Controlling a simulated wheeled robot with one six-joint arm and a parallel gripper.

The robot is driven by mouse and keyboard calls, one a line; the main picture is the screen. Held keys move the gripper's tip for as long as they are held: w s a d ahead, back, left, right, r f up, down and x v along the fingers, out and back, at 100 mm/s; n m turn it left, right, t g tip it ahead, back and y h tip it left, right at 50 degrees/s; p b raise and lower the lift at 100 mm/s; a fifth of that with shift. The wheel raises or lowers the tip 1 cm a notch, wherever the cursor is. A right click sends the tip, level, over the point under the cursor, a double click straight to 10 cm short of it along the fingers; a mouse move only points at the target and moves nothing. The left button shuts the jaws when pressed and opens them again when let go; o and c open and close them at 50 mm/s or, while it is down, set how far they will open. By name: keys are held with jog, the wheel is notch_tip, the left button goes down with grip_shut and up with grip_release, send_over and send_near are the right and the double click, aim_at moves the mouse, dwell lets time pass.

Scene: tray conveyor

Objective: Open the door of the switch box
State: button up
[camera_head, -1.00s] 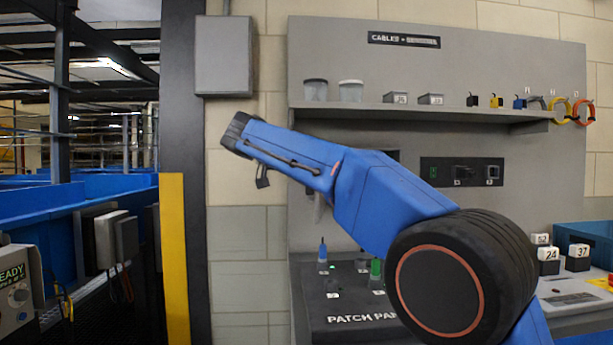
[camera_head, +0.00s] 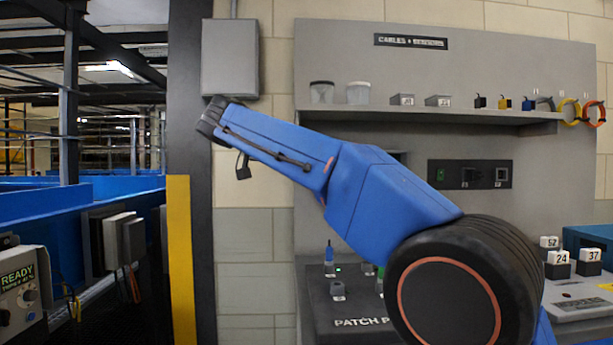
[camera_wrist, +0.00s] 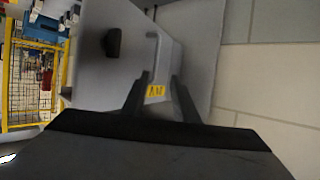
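The switch box appears to be the plain grey box (camera_head: 230,57) high on the wall in the head view. Its lower left corner is overlapped by my arm's end, and my fingers are not visible there. In the wrist view a grey box (camera_wrist: 92,72) fills the upper middle, with a black knob (camera_wrist: 113,41), a thin grey bar handle (camera_wrist: 153,38) and a yellow label (camera_wrist: 156,91). My gripper (camera_wrist: 162,80) is open, its two dark fingers apart in front of the label and below the handle. I see nothing between them. The door looks closed, but its edges are unclear.
A dark post (camera_head: 188,120) and a yellow post (camera_head: 180,255) stand left of the wall. A grey panel with a shelf (camera_head: 430,114) and a patch panel (camera_head: 345,305) is on the right. Bare wall (camera_head: 243,235) lies below the box.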

jog(key=v, duration=0.9)
jog(key=shift+a, duration=0.1)
